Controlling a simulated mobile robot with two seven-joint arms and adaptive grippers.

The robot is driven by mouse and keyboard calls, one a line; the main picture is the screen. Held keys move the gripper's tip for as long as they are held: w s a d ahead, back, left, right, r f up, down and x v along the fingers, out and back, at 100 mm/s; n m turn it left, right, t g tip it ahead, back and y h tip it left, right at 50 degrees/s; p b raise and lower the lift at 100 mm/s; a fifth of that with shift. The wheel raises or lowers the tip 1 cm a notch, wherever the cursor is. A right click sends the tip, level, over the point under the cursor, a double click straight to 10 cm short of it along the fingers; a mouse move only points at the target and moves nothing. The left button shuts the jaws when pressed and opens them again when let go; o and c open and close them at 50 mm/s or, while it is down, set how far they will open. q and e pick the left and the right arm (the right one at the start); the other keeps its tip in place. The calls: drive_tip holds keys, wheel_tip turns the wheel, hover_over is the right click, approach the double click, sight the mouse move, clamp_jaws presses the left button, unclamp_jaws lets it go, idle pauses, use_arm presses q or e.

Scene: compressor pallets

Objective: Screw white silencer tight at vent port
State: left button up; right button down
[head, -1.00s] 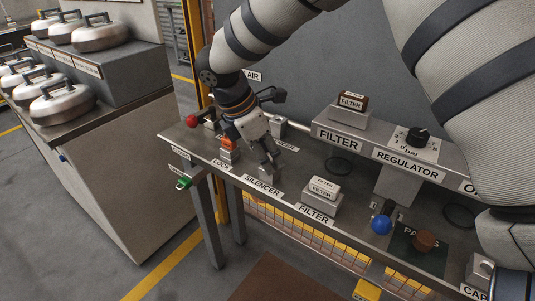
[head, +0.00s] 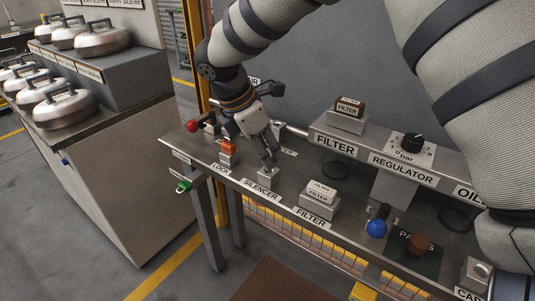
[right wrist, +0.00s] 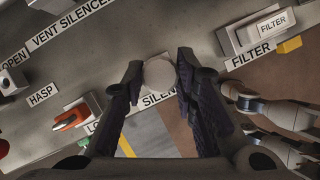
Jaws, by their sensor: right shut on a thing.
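My right gripper (head: 268,160) is shut just above the small grey block (head: 267,178) behind the SILENCER label (head: 261,189). In the right wrist view its two dark fingers (right wrist: 158,85) close on a pale round piece, the white silencer (right wrist: 159,72), seen end-on. In the head view the fingers hide most of the silencer. The VENT SILENCER label (right wrist: 68,22) lies at the upper left of the wrist view, with part of a grey fitting by it. I cannot make out the vent port's opening. My left gripper is not in view.
An orange lock piece (head: 228,146) on a block and a red knob (head: 192,126) stand left of the gripper. A filter block (head: 318,202) stands to the right. The raised regulator shelf (head: 378,160) and blue ball (head: 376,228) are farther right.

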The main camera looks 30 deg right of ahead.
drive_tip(key=shift+r, duration=0.25)
drive_tip(key=shift+r, duration=0.8)
